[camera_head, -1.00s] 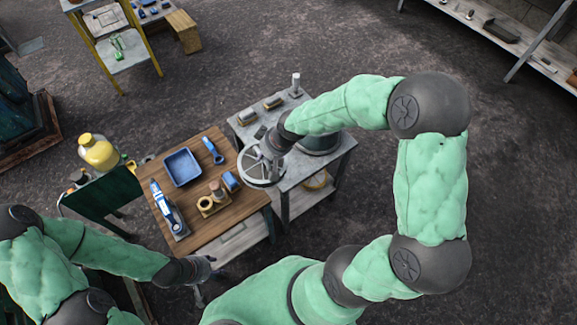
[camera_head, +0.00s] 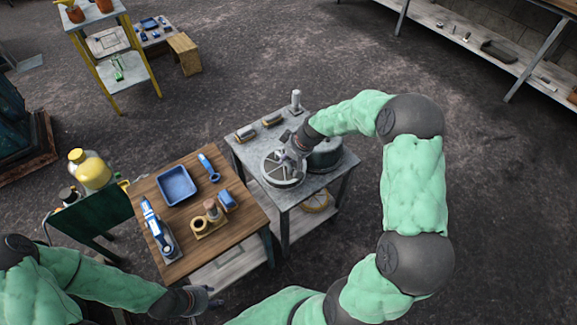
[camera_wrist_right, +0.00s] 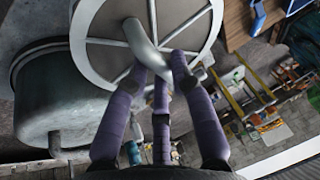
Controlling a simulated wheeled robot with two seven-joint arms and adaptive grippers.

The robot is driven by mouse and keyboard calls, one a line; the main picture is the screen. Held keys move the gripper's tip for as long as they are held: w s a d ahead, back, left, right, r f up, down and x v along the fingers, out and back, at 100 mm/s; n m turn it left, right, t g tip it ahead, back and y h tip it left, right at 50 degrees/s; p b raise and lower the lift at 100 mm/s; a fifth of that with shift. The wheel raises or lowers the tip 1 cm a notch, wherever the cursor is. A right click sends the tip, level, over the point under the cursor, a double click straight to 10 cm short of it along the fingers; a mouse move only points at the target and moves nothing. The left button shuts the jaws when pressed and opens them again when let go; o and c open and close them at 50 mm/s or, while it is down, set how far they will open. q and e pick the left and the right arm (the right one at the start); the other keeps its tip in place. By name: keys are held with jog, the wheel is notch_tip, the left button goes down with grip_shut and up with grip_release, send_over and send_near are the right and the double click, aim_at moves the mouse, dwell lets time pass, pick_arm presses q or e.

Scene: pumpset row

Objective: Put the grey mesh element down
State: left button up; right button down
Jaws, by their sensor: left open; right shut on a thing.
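The grey mesh element (camera_head: 283,170) is a round pale disc with spokes and a curved handle. My right gripper (camera_head: 297,150) is shut on its handle. The disc is over the front left of the grey metal table (camera_head: 302,190); whether it touches the top I cannot tell. In the right wrist view the disc (camera_wrist_right: 105,45) shows beyond the purple fingers of my right gripper (camera_wrist_right: 163,72), closed around the handle. My left gripper (camera_head: 203,300) is open and empty in front of the wooden table (camera_head: 207,228), away from the disc.
A dark grey pot (camera_head: 325,157) stands just right of the disc. At the back of the metal table are two small rollers (camera_head: 272,119) and an upright cylinder (camera_head: 296,100). The wooden table beside it holds a blue tray (camera_head: 177,186) and blue tools.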

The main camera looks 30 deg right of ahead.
aim_at(283, 164)
jog(key=shift+w+d+f, duration=0.2)
jog(key=shift+d+f, duration=0.1)
jog(key=shift+f, duration=0.05)
notch_tip(283, 164, down, 3)
jog(key=shift+w+d+f+b, duration=0.1)
jog(key=shift+d+f+b, duration=0.1)
jog(key=shift+b, duration=1.05)
jog(key=shift+r, duration=0.1)
jog(key=shift+a+f+b, duration=0.1)
jog(key=shift+f+b, duration=0.2)
jog(key=shift+f, duration=0.1)
jog(key=shift+f, duration=0.25)
jog(key=c, duration=1.1)
grip_release()
